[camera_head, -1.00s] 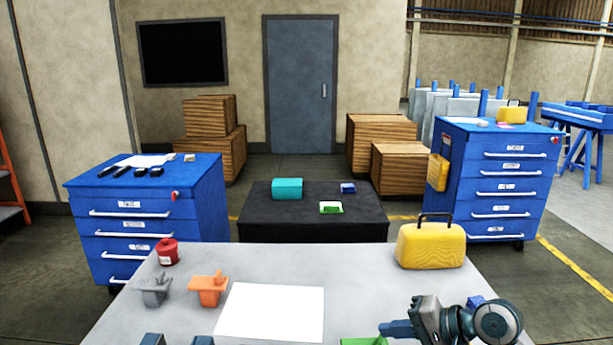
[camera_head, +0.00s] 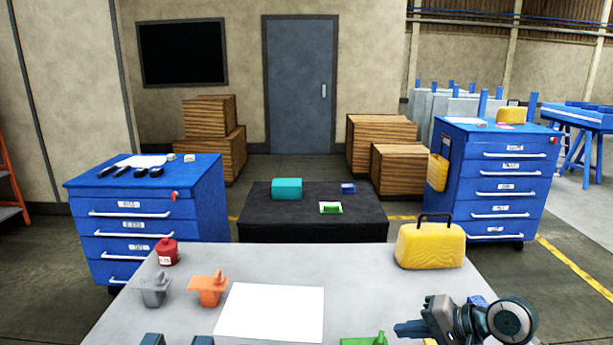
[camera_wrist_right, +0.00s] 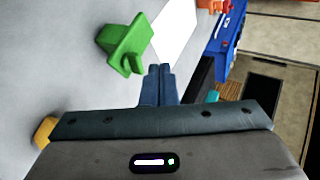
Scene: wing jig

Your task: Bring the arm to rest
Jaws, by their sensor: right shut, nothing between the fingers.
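My right gripper (camera_head: 402,330) is at the lower right of the head view, above the grey table (camera_head: 200,262). In the right wrist view its blue fingers (camera_wrist_right: 157,84) are together with nothing between them. A green bracket-like part (camera_head: 365,340) lies on the table just left of the gripper, cut by the lower picture edge. It also shows in the right wrist view (camera_wrist_right: 127,42), apart from the fingers.
A yellow case (camera_head: 431,246) stands at the table's back right. An orange part (camera_head: 208,289), a grey part (camera_head: 155,290) and a red can (camera_head: 167,252) stand at the left. A white sheet (camera_head: 270,312) lies mid-table. A blue thing (camera_head: 478,300) is partly hidden behind my right arm.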

